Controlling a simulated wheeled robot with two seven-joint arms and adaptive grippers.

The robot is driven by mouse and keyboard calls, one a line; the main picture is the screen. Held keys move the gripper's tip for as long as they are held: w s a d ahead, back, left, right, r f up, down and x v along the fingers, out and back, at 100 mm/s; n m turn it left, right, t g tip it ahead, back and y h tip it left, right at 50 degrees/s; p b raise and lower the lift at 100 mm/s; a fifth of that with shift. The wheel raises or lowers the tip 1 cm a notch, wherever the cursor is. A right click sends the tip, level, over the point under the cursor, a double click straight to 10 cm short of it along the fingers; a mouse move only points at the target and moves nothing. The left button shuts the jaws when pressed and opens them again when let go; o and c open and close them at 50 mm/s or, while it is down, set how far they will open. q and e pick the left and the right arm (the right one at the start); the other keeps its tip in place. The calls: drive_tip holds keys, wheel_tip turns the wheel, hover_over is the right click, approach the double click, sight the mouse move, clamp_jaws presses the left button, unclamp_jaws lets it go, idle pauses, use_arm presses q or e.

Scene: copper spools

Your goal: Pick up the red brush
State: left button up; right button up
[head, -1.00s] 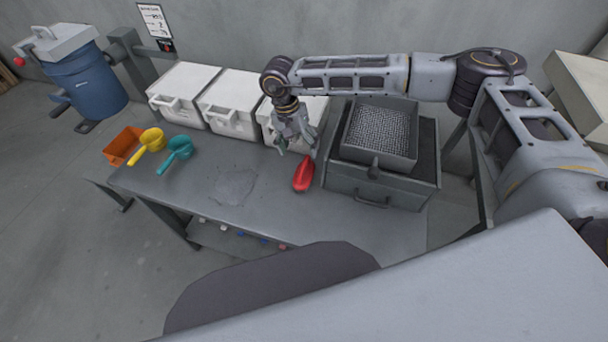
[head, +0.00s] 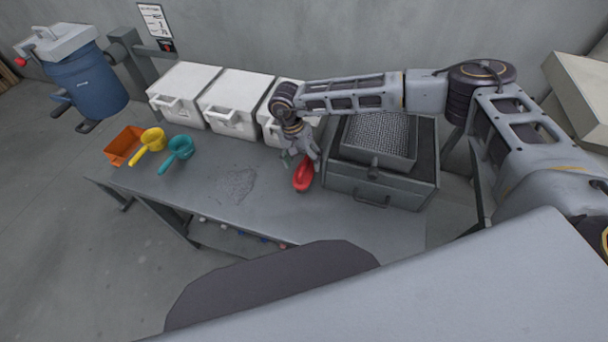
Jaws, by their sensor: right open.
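The red brush (head: 302,180) lies on the grey table (head: 215,215), just left of the grey box with the mesh tray. My right gripper (head: 302,163) is open and points down over the far end of the brush. Its fingers hide part of that end. I cannot tell whether they touch the brush. My left gripper is not in view.
The grey box with a mesh tray (head: 378,150) stands close on the right. White bins (head: 232,105) line the back. A teal scoop (head: 178,150), a yellow scoop (head: 150,140) and an orange tray (head: 122,146) are at the left. The middle front of the table is clear.

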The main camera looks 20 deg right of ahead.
drive_tip(key=f, duration=0.3)
drive_tip(key=shift+d+f+p, duration=0.15)
drive_tip(key=shift+d+p, duration=0.05)
drive_tip(key=shift+p, duration=0.2)
drive_tip(key=shift+d+f, duration=0.15)
drive_tip(key=shift+f, duration=0.5)
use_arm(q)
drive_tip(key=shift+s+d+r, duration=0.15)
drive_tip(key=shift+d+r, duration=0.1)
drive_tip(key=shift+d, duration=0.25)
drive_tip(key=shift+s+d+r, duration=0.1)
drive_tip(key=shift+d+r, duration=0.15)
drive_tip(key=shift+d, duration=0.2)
use_arm(e)
drive_tip(key=shift+f, duration=0.15)
drive_tip(key=c, duration=1.1)
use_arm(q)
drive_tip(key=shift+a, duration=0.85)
use_arm(e)
drive_tip(key=shift+c, duration=0.5)
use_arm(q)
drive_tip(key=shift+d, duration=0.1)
